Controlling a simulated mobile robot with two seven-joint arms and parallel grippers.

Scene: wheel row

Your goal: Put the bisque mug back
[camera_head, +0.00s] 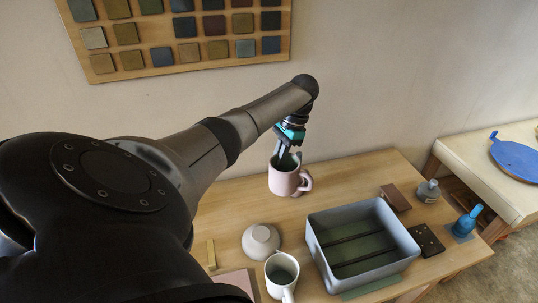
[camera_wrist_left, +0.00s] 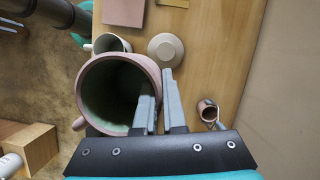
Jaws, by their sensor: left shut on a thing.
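The pinkish bisque mug (camera_head: 283,183) with a green inside hangs upright from my left gripper (camera_head: 288,153) over the back of the wooden table. Its handle is on the right in the head view. In the left wrist view the mug (camera_wrist_left: 92,88) is large and close, and the two fingers (camera_wrist_left: 158,105) pinch its rim wall. It looks raised, but how far above the table is unclear. A pale mug (camera_head: 281,277) stands at the front, beside an upturned bowl (camera_head: 262,243). My right gripper is not in view.
A grey crate (camera_head: 316,250) stands right of the pale mug. A pink mat (camera_head: 240,284) lies front left, near a yellow piece (camera_head: 211,254). A brown block (camera_head: 395,197), a grey bottle (camera_head: 428,191) and a blue bottle (camera_head: 466,222) are at right. The left wrist view shows a small pink vessel (camera_wrist_left: 207,107) near the wall.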

